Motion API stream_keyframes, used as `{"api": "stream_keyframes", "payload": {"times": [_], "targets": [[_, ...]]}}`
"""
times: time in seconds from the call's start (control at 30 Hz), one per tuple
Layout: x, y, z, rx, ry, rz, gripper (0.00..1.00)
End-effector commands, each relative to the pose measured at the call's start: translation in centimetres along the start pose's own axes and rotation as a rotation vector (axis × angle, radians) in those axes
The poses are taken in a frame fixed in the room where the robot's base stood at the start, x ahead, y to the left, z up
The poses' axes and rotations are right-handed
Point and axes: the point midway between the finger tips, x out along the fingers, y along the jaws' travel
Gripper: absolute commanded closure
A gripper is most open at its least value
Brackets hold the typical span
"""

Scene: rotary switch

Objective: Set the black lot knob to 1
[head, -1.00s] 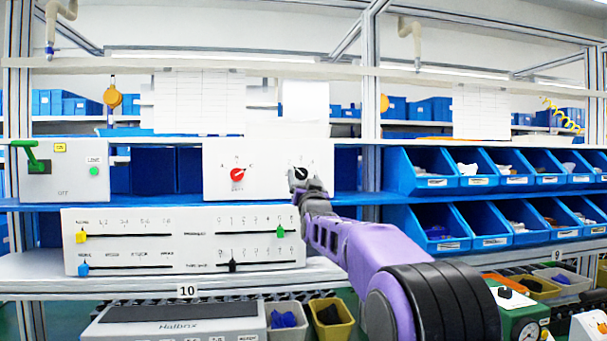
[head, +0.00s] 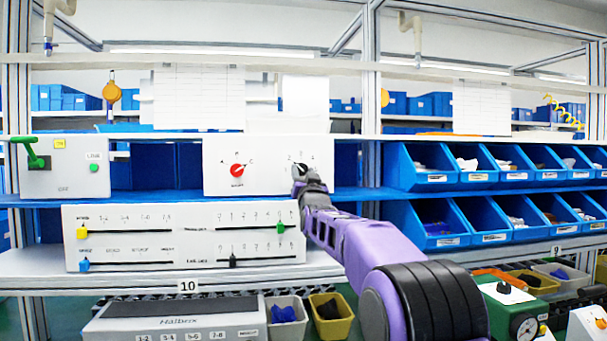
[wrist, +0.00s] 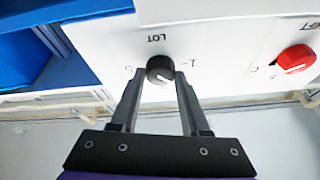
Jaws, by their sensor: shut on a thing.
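The black lot knob (wrist: 160,69) is a round dial on a white panel, upside down in the wrist view, under the printed word LOT. A white pointer line lies on the lower-right part of its face there; its exact setting is hard to read. My gripper (wrist: 160,77) has a finger on each side of the knob and is shut on it. In the head view the knob (head: 300,168) is partly hidden behind my gripper (head: 299,178), and its scale figures are too small to read surely.
A red knob (head: 237,170) sits on the same panel, left of the black one in the head view. A slider panel (head: 185,254) is below. Blue bins (head: 435,167) stand to the right. A box with a green lever (head: 35,158) is at far left.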

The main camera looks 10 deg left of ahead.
Motion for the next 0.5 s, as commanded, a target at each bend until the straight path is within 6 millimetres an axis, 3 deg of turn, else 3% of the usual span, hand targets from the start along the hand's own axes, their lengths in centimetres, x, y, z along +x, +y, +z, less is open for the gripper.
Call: {"api": "stream_keyframes", "payload": {"times": [0.5], "targets": [[-0.01,0.25,-0.02,-0.150,-0.009,-0.058,1.00]]}}
